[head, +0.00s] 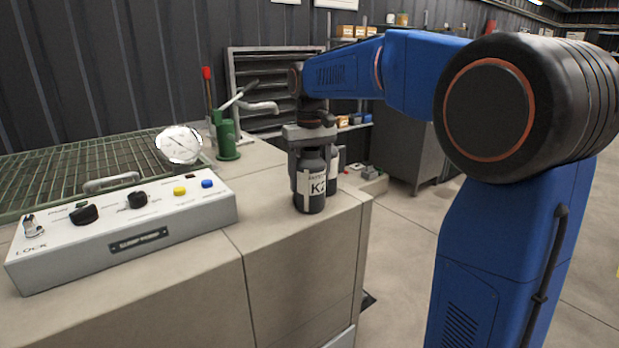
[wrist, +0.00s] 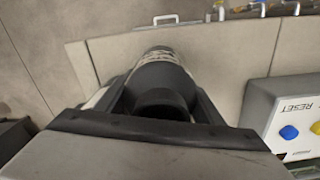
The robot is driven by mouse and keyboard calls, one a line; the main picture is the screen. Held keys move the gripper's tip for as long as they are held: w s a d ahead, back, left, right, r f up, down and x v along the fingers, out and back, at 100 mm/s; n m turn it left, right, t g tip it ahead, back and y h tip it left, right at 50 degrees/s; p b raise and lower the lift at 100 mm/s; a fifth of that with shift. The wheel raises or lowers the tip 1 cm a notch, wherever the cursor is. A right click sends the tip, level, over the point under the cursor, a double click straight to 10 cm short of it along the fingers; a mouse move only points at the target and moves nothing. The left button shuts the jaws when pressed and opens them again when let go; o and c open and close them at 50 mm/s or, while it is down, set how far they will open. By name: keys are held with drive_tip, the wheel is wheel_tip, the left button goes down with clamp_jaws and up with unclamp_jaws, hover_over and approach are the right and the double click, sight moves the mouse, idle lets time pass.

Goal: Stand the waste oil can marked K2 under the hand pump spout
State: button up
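The waste oil can (head: 311,196) is dark with a white label reading K2, partly covered at its right. It is upright at the right end of the bench top; I cannot tell whether its base touches the bench. My gripper (head: 311,160) is above and around it, with a finger along each side. In the wrist view the can (wrist: 162,75) lies between the fingers of my gripper (wrist: 162,95), which appear to press on it. The green hand pump (head: 227,138) stands farther back to the left, its grey spout (head: 262,107) pointing right. The bench below the spout looks clear.
A control box (head: 125,230) with knobs and buttons sits at the front left. A light object (wrist: 100,97) shows beside the can in the wrist view. A louvred panel (head: 262,70) stands behind the pump.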

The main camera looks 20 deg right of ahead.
sight(310, 149)
drive_tip(key=o, duration=0.4)
drive_tip(key=shift+o, duration=0.2)
wheel_tip(310, 149, up, 12)
drive_tip(key=shift+s+r, duration=0.1)
